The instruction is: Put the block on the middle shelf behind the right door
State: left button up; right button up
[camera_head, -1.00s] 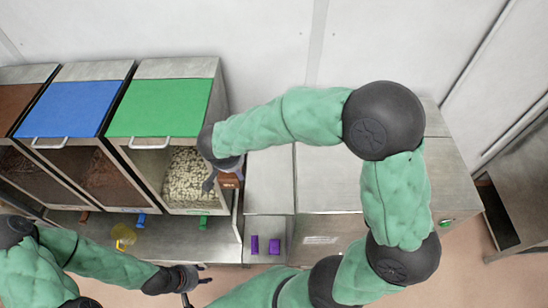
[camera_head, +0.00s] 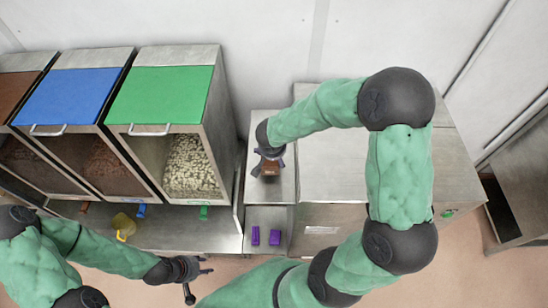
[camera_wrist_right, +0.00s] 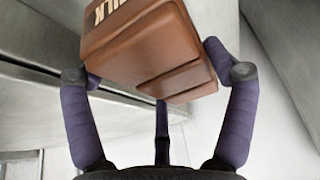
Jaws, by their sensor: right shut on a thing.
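The block is brown with light letters ending in "ILK" on one face. In the right wrist view the block (camera_wrist_right: 165,50) sits between the fingers of my right gripper (camera_wrist_right: 158,75), which is shut on it. In the head view the block (camera_head: 271,169) hangs from my right gripper (camera_head: 269,158) over a narrow metal cabinet top (camera_head: 268,193). Two purple handle-like pieces (camera_head: 255,236) (camera_head: 274,237) show at the cabinet's front. No shelf or inside shows. My left gripper (camera_head: 203,281) is empty, its fingers spread, at the lower middle.
Bins with brown, blue (camera_head: 68,97) and green (camera_head: 172,93) lids stand at the left. A wider metal cabinet (camera_head: 330,180) adjoins on the right, partly behind my right arm. Another metal table (camera_head: 525,190) is at far right.

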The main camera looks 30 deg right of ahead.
jog(key=shift+f+b, duration=0.3)
jog(key=shift+f, duration=1.2)
jog(key=shift+f, duration=0.1)
jog(key=o, duration=1.5)
